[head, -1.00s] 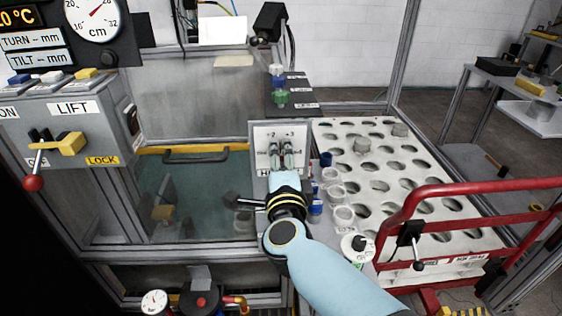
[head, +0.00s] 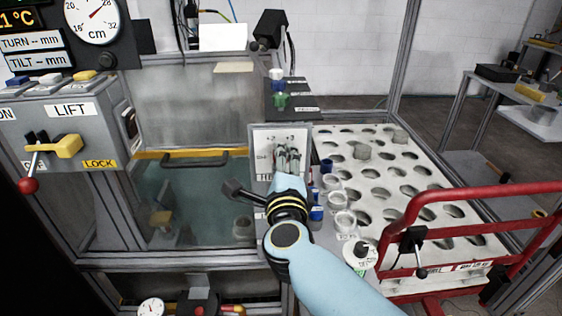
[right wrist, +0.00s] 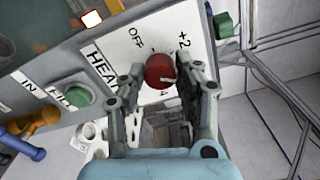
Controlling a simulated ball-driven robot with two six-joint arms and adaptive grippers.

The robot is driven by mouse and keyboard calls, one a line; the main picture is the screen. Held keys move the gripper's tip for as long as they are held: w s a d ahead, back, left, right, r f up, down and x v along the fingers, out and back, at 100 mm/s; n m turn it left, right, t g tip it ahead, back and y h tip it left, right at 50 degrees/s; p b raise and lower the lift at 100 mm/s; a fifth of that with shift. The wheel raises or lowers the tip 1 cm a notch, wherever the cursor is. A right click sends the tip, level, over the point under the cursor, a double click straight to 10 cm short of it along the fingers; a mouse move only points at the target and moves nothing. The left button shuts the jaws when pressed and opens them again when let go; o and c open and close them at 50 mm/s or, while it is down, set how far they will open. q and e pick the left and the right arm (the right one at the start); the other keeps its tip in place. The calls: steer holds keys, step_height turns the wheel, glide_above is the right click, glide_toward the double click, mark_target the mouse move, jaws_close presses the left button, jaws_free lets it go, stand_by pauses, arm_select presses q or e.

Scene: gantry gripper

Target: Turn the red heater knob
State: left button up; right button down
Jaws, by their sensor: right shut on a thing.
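The red heater knob (right wrist: 160,71) shows in the right wrist view, on a white panel (right wrist: 130,50) lettered "HEA…", "OFF" and "+2". My right gripper (right wrist: 163,80) has one finger on each side of the knob and is shut on it. A pale pointer line on the knob points to the right in that view. In the head view my right gripper (head: 287,158) is in front of the upright heater panel (head: 262,140) and hides the knob. My left gripper is not in view.
A white rack with round holes (head: 385,180) and a red rail (head: 480,192) stand to the right. A water tank (head: 185,190) with a black handle is on the left. A green button (right wrist: 77,96) sits beside the heater panel.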

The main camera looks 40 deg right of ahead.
steer(key=shift+f, duration=0.1)
steer(key=c, duration=0.9)
jaws_free()
steer(key=shift+c, duration=0.2)
